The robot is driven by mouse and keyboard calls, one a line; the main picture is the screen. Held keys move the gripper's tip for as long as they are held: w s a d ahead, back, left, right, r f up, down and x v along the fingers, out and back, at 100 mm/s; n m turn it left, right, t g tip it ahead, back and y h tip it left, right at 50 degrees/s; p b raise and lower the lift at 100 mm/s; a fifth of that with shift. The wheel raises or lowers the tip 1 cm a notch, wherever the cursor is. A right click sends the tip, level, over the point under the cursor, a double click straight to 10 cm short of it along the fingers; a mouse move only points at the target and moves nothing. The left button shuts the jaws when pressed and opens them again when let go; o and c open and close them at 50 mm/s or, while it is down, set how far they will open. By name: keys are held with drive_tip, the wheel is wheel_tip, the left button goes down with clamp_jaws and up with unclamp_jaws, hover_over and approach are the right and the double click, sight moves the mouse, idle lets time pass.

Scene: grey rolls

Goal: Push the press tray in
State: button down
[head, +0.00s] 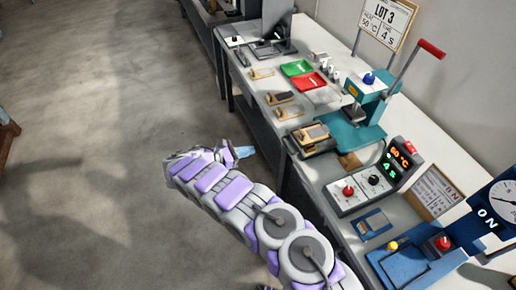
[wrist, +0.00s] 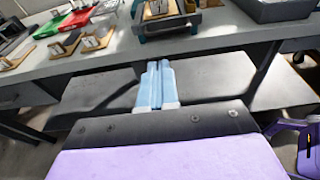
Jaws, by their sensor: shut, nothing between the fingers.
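The teal press (head: 366,95) with a red-handled lever stands on the bench. Its dark press tray (head: 312,140) sticks out toward the bench's front edge, with a tan and grey piece on it. In the wrist view the tray (wrist: 180,24) is at the top, beyond my fingers. My gripper (head: 243,152) is shut and empty, its light blue fingers out over the floor in front of the bench. In the wrist view the fingers (wrist: 158,72) lie side by side and point toward the tray, apart from it.
Green (head: 296,68) and red (head: 309,82) trays and several tan blocks lie left of the press. A control box (head: 372,178) with a lit display and a blue device (head: 412,262) with a gauge stand to the right. The floor left of my arm is clear.

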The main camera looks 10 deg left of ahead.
sight(312, 133)
drive_tip(key=b+x, duration=0.2)
drive_tip(key=x, duration=1.1)
drive_tip(key=shift+b, duration=0.4)
drive_tip(key=r+x, duration=0.1)
drive_tip(key=x, duration=0.4)
drive_tip(key=r+x, duration=0.1)
drive_tip(key=x, duration=0.5)
drive_tip(key=r+x, duration=0.1)
drive_tip(key=x, duration=0.4)
drive_tip(key=shift+w+d, duration=0.3)
drive_tip(key=shift+d, duration=0.4)
drive_tip(key=shift+w+d+r, duration=0.1)
drive_tip(key=shift+r, duration=0.05)
drive_tip(key=shift+d, duration=0.15)
drive_tip(key=v, duration=0.4)
drive_tip(key=p+v, duration=0.1)
drive_tip(key=v, duration=0.4)
drive_tip(key=p+v, duration=0.1)
drive_tip(key=v, duration=0.3)
drive_tip(key=shift+w+a, duration=0.25)
drive_tip(key=shift+a, duration=0.15)
drive_tip(key=shift+s+a, duration=0.2)
drive_tip(key=shift+s, duration=0.3)
